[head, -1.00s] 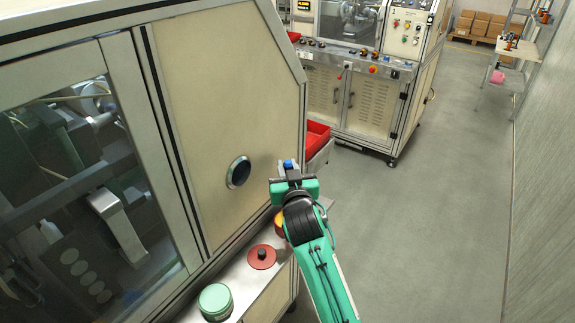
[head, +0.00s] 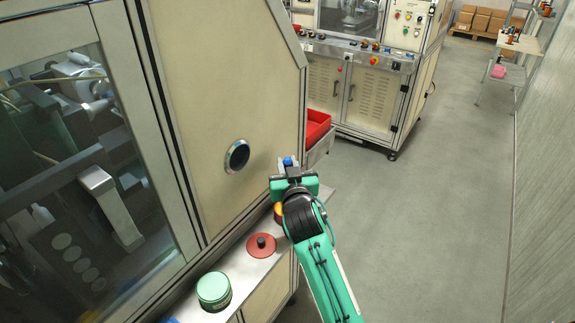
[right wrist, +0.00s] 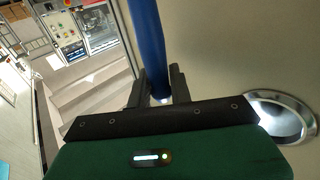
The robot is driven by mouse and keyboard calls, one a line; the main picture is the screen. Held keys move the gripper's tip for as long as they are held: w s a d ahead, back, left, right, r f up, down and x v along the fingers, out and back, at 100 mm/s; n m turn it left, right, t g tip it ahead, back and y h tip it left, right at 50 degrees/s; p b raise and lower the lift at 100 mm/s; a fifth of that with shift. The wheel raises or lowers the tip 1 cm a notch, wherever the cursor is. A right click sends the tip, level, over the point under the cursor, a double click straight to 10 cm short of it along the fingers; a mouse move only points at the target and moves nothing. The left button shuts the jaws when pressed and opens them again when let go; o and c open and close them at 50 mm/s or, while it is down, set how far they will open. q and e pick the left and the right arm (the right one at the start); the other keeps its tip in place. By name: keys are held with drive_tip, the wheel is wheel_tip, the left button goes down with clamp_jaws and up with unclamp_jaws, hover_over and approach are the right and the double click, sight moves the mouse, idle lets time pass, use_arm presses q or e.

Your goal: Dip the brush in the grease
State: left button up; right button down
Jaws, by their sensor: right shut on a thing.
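My right gripper (head: 288,168) is shut on the brush, whose blue handle (right wrist: 147,45) rises between the fingers in the right wrist view. In the head view only a small blue bit of the brush shows at the fingertips; its bristles are hidden. The green tin (head: 214,289), which looks like the grease, stands on the metal ledge at the bottom. Whether its top is open I cannot tell. The gripper is beyond the tin, up and to the right in the picture, well apart from it. My left gripper is not in view.
The narrow ledge (head: 240,265) runs along the cream machine (head: 215,110). A red disc with a black knob (head: 261,244) sits between the tin and my right arm. A yellow-orange thing (head: 278,212) is partly hidden by the arm. A red bin (head: 317,127) stands beyond. Right floor is clear.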

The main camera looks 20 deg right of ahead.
drive_tip(key=shift+f+b, duration=0.4)
drive_tip(key=shift+f, duration=0.15)
idle(0.4)
drive_tip(key=shift+f, duration=0.15)
idle(0.9)
wheel_tip(320, 180, up, 7)
drive_tip(key=p, duration=0.6)
drive_tip(key=shift+s, duration=0.1)
idle(0.7)
